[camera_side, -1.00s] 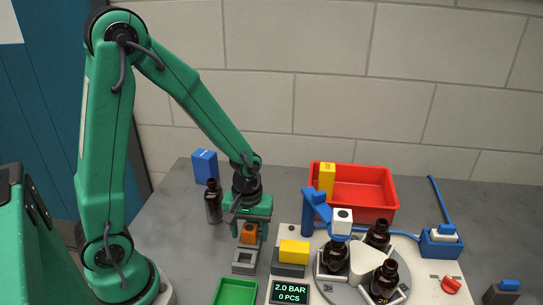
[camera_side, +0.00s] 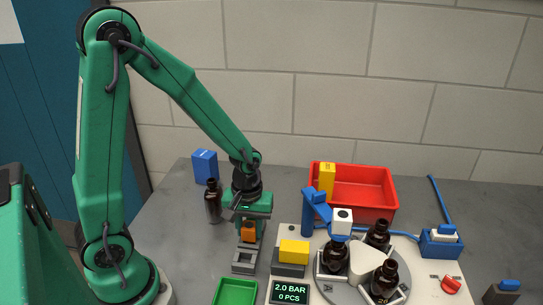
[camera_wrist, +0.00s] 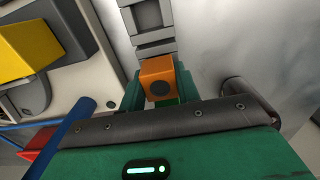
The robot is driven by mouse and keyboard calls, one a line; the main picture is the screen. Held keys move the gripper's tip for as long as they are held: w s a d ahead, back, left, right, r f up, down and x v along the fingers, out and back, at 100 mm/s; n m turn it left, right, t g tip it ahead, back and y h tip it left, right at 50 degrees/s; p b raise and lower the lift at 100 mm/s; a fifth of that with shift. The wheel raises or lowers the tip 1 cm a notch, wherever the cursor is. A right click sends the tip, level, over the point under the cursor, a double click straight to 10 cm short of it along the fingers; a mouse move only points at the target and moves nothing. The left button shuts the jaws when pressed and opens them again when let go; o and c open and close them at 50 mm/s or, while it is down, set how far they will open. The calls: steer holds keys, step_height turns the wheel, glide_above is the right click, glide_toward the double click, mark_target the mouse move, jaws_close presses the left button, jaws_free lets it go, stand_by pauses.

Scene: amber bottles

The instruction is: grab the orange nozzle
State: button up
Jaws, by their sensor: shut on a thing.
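The orange nozzle (camera_side: 248,231) is a small block with a dark round hole in one face, between the green fingers of my gripper (camera_side: 250,233). In the wrist view the orange nozzle (camera_wrist: 157,76) has a finger against each side, and my gripper (camera_wrist: 160,88) is shut on it. The grey holder (camera_side: 245,262) is just below the nozzle in the side view; it also shows at the top of the wrist view (camera_wrist: 150,22). I cannot tell whether the nozzle's lower end is clear of the holder.
A yellow block (camera_side: 294,252) sits on a grey holder to the right. A brown bottle (camera_side: 213,203) stands close behind on the left. A green tray (camera_side: 236,291) is in front. A turntable (camera_side: 334,285) with bottles and a red bin (camera_side: 365,190) are farther right.

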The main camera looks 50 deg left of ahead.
mark_target(249, 226)
steer(key=shift+r, duration=1.7)
steer(key=s+d+r, duration=0.6)
steer(key=d, duration=0.4)
steer(key=shift+r, duration=0.35)
steer(key=shift+w, duration=0.15)
